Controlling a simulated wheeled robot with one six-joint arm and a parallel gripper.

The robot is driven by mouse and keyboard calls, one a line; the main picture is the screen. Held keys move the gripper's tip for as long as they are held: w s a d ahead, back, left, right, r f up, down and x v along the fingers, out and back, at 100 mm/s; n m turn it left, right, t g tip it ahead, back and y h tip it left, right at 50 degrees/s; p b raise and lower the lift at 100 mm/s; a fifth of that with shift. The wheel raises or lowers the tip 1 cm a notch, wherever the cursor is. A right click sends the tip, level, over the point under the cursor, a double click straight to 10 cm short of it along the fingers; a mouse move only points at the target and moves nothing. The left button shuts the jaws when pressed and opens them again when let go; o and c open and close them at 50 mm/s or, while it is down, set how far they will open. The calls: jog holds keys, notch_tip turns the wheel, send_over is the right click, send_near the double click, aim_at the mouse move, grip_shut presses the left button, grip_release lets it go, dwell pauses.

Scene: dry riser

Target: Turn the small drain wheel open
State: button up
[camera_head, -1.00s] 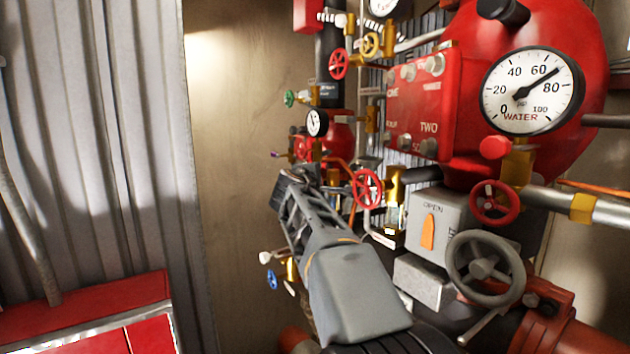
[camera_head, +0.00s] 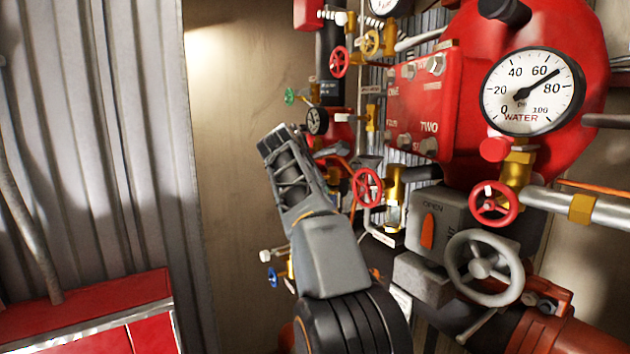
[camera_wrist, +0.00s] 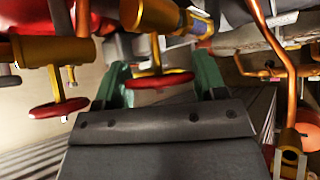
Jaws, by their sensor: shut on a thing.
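In the wrist view, a small red handwheel (camera_wrist: 160,80) on a brass valve sits edge-on between the green fingers of my gripper (camera_wrist: 161,75). One finger is on each side of it, and the gripper is shut on it. The brass valve body (camera_wrist: 153,16) is just beyond the wheel. In the head view, my wrist and arm hide the fingertips and the held wheel. I cannot tell from these views how far the wheel is turned.
Another red wheel (camera_wrist: 58,108) on a brass valve is close on the left in the wrist view, with a copper pipe (camera_wrist: 270,40) on the right. In the head view, red wheels (camera_head: 367,187), a grey handwheel (camera_head: 484,268) and a water gauge (camera_head: 533,91) crowd the right.

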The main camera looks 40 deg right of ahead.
dwell(0.4)
jog(key=o, duration=0.9)
